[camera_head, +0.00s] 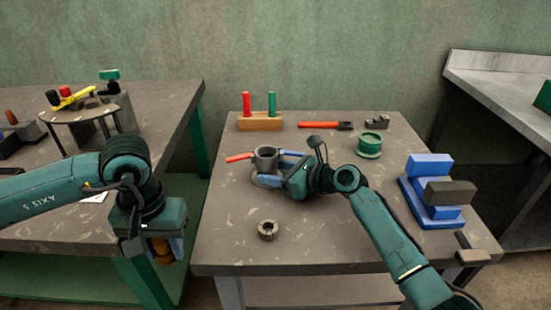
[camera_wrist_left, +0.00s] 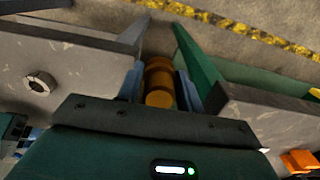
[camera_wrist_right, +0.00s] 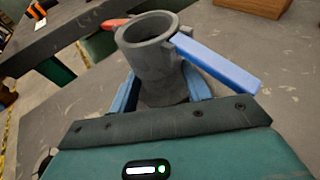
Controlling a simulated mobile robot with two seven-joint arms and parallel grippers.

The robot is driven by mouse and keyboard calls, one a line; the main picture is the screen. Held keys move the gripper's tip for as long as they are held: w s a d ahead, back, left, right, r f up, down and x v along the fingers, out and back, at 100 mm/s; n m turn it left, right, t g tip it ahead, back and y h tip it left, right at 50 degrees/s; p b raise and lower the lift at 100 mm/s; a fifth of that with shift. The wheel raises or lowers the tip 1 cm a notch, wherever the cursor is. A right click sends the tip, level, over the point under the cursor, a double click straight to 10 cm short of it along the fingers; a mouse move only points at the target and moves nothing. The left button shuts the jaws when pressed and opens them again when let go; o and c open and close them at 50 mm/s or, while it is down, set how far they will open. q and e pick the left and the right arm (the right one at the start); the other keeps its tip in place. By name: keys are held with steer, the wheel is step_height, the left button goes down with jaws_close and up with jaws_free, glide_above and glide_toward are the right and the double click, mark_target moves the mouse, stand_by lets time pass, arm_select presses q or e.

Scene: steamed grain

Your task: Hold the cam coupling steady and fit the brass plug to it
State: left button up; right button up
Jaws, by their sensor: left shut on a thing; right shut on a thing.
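The cam coupling (camera_head: 266,157) is a grey open-topped cylinder standing upright on the middle table, with a red lever to the left and a blue lever to the right. My right gripper (camera_head: 277,178) is shut on its body; in the right wrist view the coupling (camera_wrist_right: 147,60) sits between the blue fingers (camera_wrist_right: 160,95). The brass plug (camera_head: 161,250) is held in my left gripper (camera_head: 162,244), over the gap between the left and middle tables. In the left wrist view the plug (camera_wrist_left: 159,80) lies between the blue fingers (camera_wrist_left: 161,88). Plug and coupling are well apart.
A dark ring-shaped nut (camera_head: 268,230) lies near the table's front. A wooden block with red and green pegs (camera_head: 260,122), a red-handled tool (camera_head: 318,125), a green spool (camera_head: 369,145) and a blue fixture (camera_head: 430,200) stand behind and right. The table's left front is clear.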

steer(key=shift+d, duration=0.1)
steer(key=o, duration=0.8)
steer(key=shift+o, duration=0.2)
